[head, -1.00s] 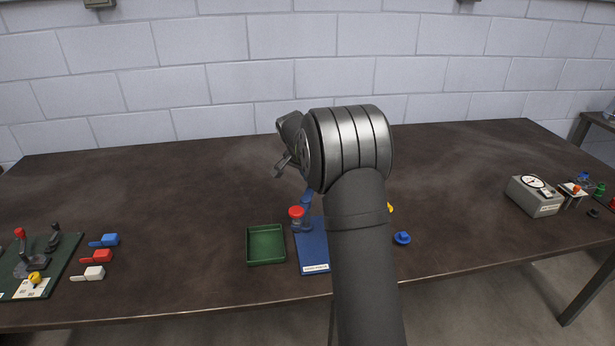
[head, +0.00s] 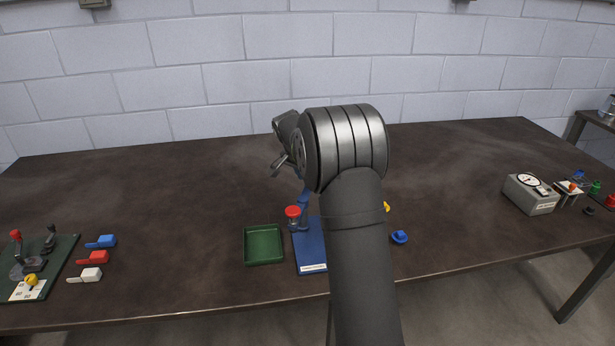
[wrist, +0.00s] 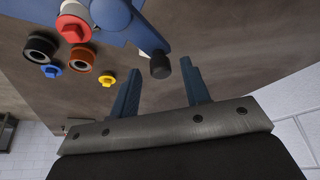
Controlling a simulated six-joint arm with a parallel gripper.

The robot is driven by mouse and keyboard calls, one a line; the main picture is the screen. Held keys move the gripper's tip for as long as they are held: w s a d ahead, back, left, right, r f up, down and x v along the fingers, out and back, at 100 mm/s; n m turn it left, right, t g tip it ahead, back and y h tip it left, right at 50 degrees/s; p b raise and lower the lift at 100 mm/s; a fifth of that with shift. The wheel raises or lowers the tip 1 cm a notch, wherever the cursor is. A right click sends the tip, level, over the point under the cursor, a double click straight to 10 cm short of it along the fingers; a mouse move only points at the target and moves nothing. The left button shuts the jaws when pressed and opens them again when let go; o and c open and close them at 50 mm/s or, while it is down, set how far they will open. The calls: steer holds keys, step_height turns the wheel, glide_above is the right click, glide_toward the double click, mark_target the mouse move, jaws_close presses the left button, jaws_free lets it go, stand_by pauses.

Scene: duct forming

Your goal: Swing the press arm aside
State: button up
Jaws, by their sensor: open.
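The press stands on a blue base plate (head: 311,245) at the middle of the table, partly hidden behind my arm. Its blue press arm (head: 304,198) rises at the back, beside a red knob (head: 293,212). In the wrist view the blue press arm (wrist: 146,35) reaches down to a black tip (wrist: 160,66), with the red part (wrist: 74,28) to its left. My gripper (wrist: 161,67) is open. The black tip appears between its two blue fingertips in the picture; I see no clear contact. In the head view my gripper (head: 279,163) is small, above and left of the press.
A green tray (head: 264,261) lies left of the press. A blue cap (head: 399,237) lies right of it. Coloured tabs and a lever panel (head: 58,262) are at far left; a gauge box (head: 531,194) is at right. The back of the table is clear.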

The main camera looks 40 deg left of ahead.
steer(key=v, duration=1.7)
steer(key=shift+s, duration=0.1)
steer(key=x, duration=1.7)
steer(key=shift+f, duration=0.1)
steer(key=v, duration=1.8)
steer(key=x, duration=1.8)
steer(key=shift+a, duration=0.15)
steer(key=shift+s+a+n+y, duration=0.15)
steer(key=shift+a+n+y, duration=0.3)
steer(key=shift+n, duration=0.75)
